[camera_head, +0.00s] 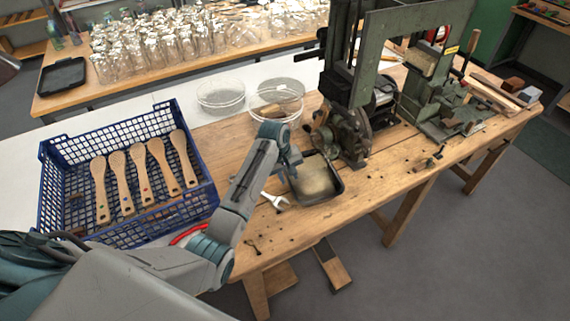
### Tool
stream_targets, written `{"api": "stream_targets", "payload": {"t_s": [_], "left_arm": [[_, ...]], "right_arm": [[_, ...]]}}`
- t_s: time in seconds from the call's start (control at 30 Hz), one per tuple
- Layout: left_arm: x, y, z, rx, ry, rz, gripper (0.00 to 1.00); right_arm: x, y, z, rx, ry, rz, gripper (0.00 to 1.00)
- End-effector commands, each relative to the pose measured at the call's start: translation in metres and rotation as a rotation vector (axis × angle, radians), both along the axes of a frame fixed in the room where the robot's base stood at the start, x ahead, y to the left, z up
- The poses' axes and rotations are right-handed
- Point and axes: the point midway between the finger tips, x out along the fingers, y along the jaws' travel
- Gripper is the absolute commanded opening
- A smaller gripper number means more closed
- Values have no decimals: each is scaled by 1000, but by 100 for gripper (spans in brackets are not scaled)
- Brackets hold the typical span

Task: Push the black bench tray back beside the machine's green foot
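The black bench tray (334,196) lies on the wooden bench in front of the machine, with a tan, sandy-looking surface inside it. The dark green machine (366,62) stands behind and to the right of it, and its green foot (351,138) is close to the tray's far right corner. My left arm reaches in from the lower left. Its gripper (291,172) points down at the tray's left edge; I cannot tell whether it touches. Its fingers are mostly hidden by the wrist. My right gripper is not in view.
A pale spanner (275,201) lies left of the tray. Two clear round dishes (221,94) are behind. The bench's front edge (345,204) is close to the tray.

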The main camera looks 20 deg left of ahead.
Motion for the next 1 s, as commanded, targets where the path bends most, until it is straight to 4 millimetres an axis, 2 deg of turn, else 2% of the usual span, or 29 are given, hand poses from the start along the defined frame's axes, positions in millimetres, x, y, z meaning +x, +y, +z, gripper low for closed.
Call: {"api": "stream_targets", "payload": {"t_s": [0.1, 0.3, 0.67, 0.8, 1.0], "left_arm": [[2, -3, -17, 0, 3, 0, 28], [5, -5, -35, 2, 0, -1, 28], [6, -6, -39, 1, -2, -1, 28], [6, -6, -39, 1, -2, -1, 1], [6, -6, -39, 1, -2, -1, 0]], "right_arm": [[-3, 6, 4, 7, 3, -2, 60], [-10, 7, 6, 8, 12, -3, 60], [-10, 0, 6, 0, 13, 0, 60], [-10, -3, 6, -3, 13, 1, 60], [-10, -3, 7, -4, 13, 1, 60]]}}
